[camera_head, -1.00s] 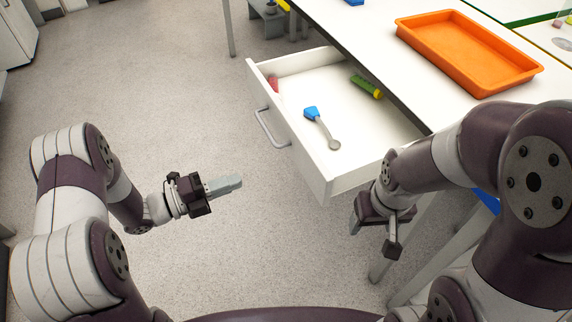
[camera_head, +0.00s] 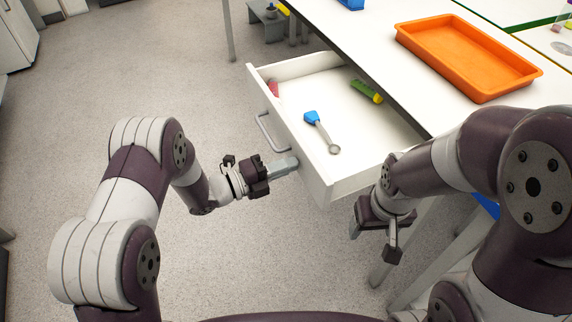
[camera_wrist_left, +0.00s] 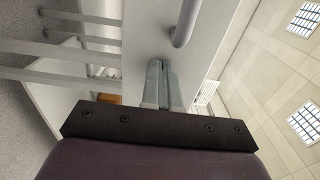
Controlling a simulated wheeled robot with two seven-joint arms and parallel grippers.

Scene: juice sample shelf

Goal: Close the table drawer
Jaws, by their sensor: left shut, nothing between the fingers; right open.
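The white table drawer (camera_head: 312,165) is pulled out from under the white table. Its front panel faces left and carries a grey bar handle (camera_head: 268,130); the handle also shows in the left wrist view (camera_wrist_left: 183,30). Inside lie a blue-headed spoon-like tool (camera_head: 322,131), a green tube with a yellow end (camera_head: 367,91) and a red item (camera_head: 273,87). My left gripper (camera_head: 286,166) is shut and empty, its tips at or very near the drawer front, below the handle in the picture. I cannot tell if they touch. My right gripper (camera_head: 374,232) is open near the drawer's near side.
An orange tray (camera_head: 470,85) sits on the white table top (camera_head: 370,30). A table leg (camera_head: 380,262) stands near my right gripper. The floor (camera_head: 150,80) left of the drawer is clear.

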